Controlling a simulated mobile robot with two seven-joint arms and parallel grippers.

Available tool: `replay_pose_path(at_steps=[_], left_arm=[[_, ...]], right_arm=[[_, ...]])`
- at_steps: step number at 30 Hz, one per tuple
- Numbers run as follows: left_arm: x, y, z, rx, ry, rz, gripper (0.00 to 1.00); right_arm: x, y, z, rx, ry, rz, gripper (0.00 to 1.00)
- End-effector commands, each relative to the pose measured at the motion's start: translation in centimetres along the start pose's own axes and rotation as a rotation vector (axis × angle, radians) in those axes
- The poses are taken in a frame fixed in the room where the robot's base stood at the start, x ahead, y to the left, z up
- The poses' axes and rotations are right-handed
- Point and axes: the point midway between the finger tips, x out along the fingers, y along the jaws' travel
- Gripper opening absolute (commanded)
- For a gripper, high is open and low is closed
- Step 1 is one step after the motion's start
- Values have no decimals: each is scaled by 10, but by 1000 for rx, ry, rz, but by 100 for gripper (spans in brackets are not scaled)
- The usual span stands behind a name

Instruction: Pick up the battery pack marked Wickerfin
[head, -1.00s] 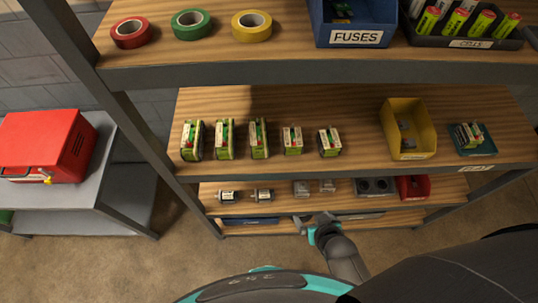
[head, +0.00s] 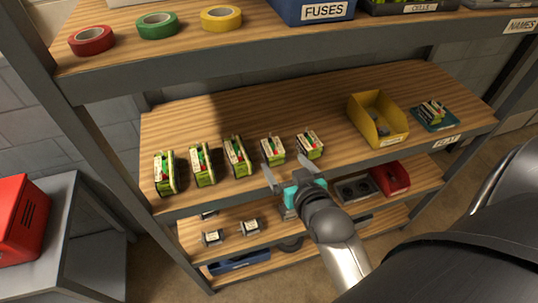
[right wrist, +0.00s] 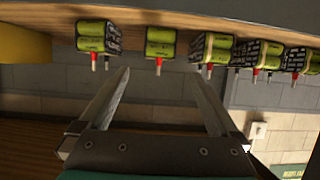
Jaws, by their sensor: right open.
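Several green battery packs with pale, marked faces and red and dark terminals stand in a row on the middle shelf: the leftmost (head: 165,173), the second (head: 202,165), the third (head: 236,156), the fourth (head: 272,149) and the rightmost (head: 309,145). Another pack (head: 432,111) stands on a teal mat at the shelf's right. I cannot read the name Wickerfin on any of them. My right gripper (head: 293,172) is open and empty, just in front of the fourth and rightmost packs. In the right wrist view the open fingers (right wrist: 158,78) point toward the row, apart from the packs. My left gripper is out of view.
A yellow bin (head: 378,122) stands right of the row. The upper shelf (head: 290,48) overhangs the row from behind and above. Below are small cylinders (head: 231,232) and a red bin (head: 390,180). The shelf's front edge (head: 210,208) lies near my gripper.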

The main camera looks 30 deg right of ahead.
Motion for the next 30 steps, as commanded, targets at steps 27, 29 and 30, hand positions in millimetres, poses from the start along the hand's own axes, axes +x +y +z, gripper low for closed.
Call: replay_pose_path(at_steps=[27,29,30], left_arm=[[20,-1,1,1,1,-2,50],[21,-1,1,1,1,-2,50],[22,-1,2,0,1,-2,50]], right_arm=[[110,1,-3,0,1,-1,98],[117,1,-2,0,0,-1,98],[122,1,-3,0,1,-1,98]])
